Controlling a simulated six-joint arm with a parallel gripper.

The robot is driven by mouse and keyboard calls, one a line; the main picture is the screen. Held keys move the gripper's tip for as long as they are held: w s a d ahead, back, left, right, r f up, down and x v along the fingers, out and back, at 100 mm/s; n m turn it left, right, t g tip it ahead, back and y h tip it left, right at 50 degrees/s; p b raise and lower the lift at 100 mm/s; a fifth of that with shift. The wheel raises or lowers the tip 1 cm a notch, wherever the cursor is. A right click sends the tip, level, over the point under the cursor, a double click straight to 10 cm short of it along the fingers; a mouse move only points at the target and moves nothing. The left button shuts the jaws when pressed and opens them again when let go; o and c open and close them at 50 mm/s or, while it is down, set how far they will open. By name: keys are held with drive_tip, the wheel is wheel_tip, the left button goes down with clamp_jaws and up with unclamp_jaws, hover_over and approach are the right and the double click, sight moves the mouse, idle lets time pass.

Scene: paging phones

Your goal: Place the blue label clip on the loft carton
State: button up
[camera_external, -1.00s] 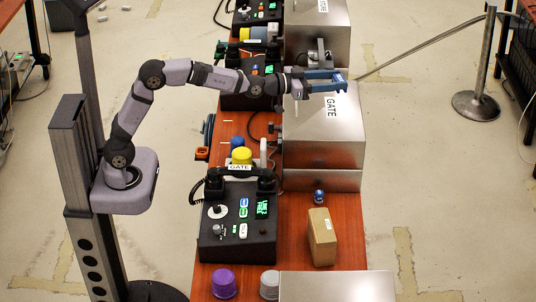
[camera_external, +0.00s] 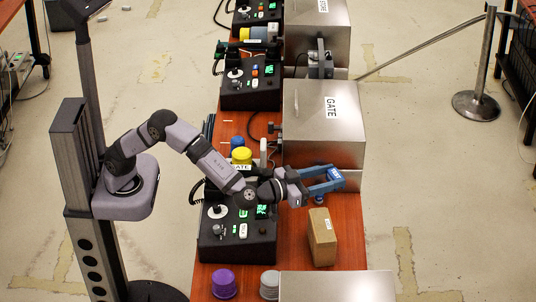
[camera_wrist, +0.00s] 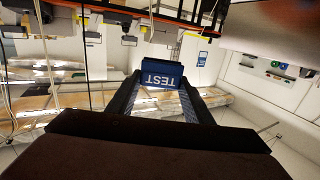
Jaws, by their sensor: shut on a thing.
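My gripper (camera_external: 326,181) is above the table, behind the brown carton and in front of the metal box marked GATE. It is shut on the blue label clip (camera_external: 335,173) at its fingertips. In the wrist view the clip (camera_wrist: 161,76) sits between the two dark fingers, with the word TEST upside down on it. The brown carton (camera_external: 321,240) stands on the table just nearer the camera than my gripper. It has a small white label too small to read, so I cannot confirm it is the loft carton.
A small blue item on the table (camera_external: 345,215) is mostly hidden below my gripper. A phone console (camera_external: 238,245) stands left of the carton. The metal GATE box (camera_external: 340,130) is behind. A purple knob (camera_external: 223,283), a grey knob (camera_external: 269,284) and another metal box (camera_external: 335,288) are in front.

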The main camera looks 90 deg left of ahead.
hover_over(317, 233)
wheel_tip(317, 233, down, 3)
drive_tip(key=shift+h, duration=0.3)
drive_tip(key=shift+f+b, duration=0.4)
drive_tip(key=shift+f, duration=4.7)
drive_tip(key=shift+f, duration=0.15)
drive_tip(key=o, duration=1)
